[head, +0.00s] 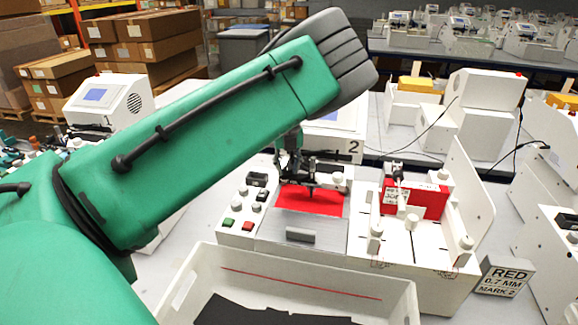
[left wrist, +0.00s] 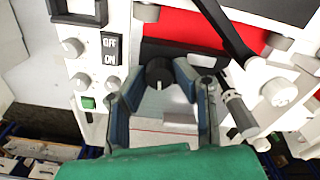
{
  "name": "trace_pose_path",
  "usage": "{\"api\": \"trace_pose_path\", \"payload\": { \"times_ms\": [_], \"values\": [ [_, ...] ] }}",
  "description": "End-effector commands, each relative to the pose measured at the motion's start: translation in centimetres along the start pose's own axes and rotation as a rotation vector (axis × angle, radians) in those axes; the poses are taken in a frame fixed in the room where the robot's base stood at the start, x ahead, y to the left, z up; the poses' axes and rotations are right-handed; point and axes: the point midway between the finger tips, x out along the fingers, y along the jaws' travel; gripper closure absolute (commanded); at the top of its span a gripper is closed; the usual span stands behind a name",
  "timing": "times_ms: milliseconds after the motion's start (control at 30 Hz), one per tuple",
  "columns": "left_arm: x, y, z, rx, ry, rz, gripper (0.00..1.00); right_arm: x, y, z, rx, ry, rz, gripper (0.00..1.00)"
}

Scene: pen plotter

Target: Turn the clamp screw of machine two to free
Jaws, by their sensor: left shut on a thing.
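Machine two, a white plotter with a "2" on its housing (head: 353,148), stands in the middle of the head view with a red sheet (head: 310,201) on its bed. My left gripper (head: 297,170) reaches down over the red sheet at the machine's carriage. In the left wrist view the gripper's fingers (left wrist: 158,76) close around a black knob with a pale mark (left wrist: 158,72), which looks like the clamp screw. The fingertips are on both sides of it. My own arm hides part of the machine in the head view. My right gripper is not in view.
A white bin (head: 400,290) stands in front of the machine. The control panel with a green button (head: 228,222) and red button (head: 247,226) is left of the bed.

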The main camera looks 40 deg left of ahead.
Motion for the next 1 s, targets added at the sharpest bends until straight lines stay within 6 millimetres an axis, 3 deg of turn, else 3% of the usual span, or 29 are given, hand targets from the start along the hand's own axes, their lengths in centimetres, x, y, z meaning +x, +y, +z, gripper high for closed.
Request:
{"api": "trace_pose_path", "payload": {
  "times_ms": [600,1000],
  "values": [
    [0.22,-0.31,-0.11,-0.544,0.004,0.0,1.0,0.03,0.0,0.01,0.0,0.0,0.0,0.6],
    [0.22,-0.43,-0.09,-0.724,0.005,-0.001,1.0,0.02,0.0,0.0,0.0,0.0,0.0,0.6]
  ]
}}
